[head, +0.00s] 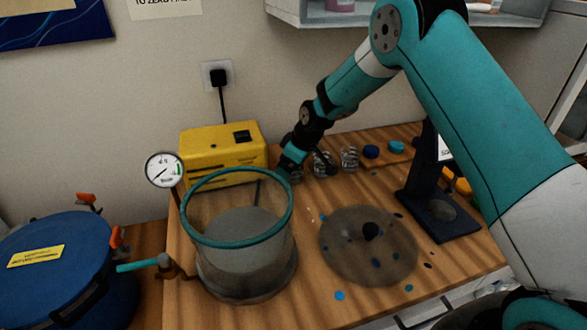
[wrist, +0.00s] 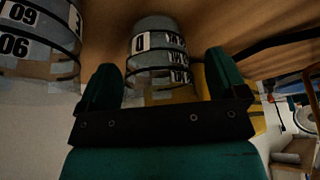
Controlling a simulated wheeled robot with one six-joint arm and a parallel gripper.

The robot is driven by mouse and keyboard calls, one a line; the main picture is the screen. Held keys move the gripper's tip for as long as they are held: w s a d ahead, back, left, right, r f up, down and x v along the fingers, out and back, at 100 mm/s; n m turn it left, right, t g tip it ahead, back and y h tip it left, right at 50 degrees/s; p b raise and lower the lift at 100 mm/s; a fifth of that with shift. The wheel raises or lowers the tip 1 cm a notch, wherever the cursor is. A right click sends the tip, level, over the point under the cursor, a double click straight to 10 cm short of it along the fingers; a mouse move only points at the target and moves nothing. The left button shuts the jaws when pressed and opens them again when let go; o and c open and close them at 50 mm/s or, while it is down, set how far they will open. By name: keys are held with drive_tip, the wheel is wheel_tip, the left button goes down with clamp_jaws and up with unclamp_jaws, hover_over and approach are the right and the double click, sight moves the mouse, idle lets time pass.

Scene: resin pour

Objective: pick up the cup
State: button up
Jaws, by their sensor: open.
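Several small clear cups with black-and-white number labels stand at the back of the wooden bench. In the head view one cup (head: 321,163) and another cup (head: 349,157) stand right of my gripper (head: 291,163). In the wrist view a labelled cup (wrist: 158,48) with dark bands shows between the two teal fingers of my open gripper (wrist: 163,68). I cannot tell whether the fingers reach around it or stop short; no contact shows. A second cup (wrist: 42,40) is at the upper left, outside the left finger. My arm partly hides the cup at my gripper in the head view.
A blue pot (head: 60,280) is far left.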

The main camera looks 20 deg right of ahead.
drive_tip(key=c, duration=1)
drive_tip(key=shift+s+r, duration=0.1)
